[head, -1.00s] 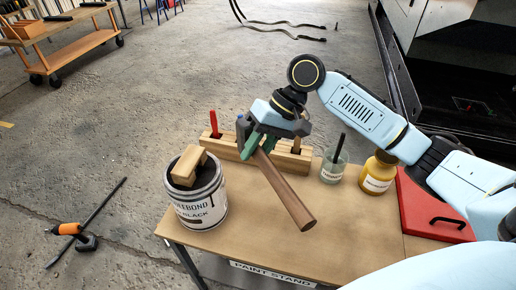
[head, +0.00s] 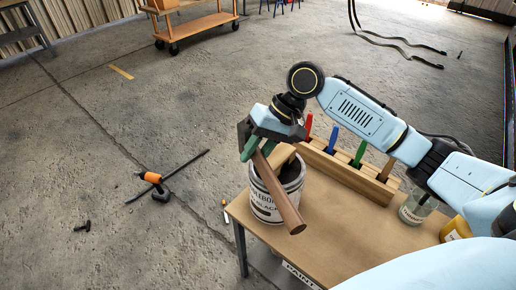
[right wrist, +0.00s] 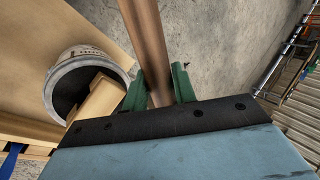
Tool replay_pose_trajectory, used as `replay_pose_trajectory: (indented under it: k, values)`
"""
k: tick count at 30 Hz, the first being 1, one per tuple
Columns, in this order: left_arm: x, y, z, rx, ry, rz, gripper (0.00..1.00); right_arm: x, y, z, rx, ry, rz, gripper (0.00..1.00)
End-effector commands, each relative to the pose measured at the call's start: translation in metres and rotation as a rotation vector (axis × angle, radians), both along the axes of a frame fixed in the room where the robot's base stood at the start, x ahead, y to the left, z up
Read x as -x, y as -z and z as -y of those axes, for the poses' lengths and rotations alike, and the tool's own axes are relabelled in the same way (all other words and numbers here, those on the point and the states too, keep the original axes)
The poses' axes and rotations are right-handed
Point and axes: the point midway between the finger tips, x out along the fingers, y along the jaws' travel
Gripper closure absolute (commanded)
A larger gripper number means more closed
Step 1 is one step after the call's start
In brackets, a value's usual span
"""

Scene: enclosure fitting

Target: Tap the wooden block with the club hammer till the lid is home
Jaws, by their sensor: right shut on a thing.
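The paint tin (head: 265,208), white-labelled with "BLACK" on it, stands at the table's left corner. The light wooden block (head: 284,154) lies across its top, mostly hidden behind my gripper and the handle; the right wrist view shows the block (right wrist: 99,98) on the tin (right wrist: 52,88). Inside the rim is dark; I cannot tell how the lid sits. My right gripper (head: 256,150) is shut on the brown handle of the club hammer (head: 284,203), above the tin. The handle slants toward the lower right. I cannot clearly make out the hammer's head. My left gripper is out of view.
A wooden rack (head: 345,172) with coloured handles stands behind the tin on the table (head: 335,225). A glass jar (head: 416,208) and a yellow jar (head: 455,229) are to its right. An orange-and-black tool (head: 153,180) lies on the floor at left.

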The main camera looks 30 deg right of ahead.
Motion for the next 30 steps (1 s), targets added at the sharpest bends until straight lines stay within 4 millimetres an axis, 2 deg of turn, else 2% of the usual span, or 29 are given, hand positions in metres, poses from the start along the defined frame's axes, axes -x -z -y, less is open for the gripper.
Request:
replay_pose_trajectory:
  k: [1, 3, 18, 24, 30]
  values:
    - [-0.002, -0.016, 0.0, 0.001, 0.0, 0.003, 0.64, -0.002, -0.011, 0.003, -0.001, 0.035, 0.004, 1.0]
    - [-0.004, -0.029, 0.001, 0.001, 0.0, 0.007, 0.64, -0.004, -0.015, 0.006, 0.001, 0.09, -0.001, 1.0]
    - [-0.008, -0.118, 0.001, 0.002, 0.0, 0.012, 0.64, -0.012, -0.04, 0.037, 0.006, 0.463, -0.003, 1.0]
    - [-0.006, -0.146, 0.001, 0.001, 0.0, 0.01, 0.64, -0.012, -0.049, 0.049, 0.003, 0.573, 0.008, 1.0]
    - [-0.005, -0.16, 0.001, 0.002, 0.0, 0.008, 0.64, -0.01, -0.053, 0.057, -0.001, 0.633, 0.016, 1.0]
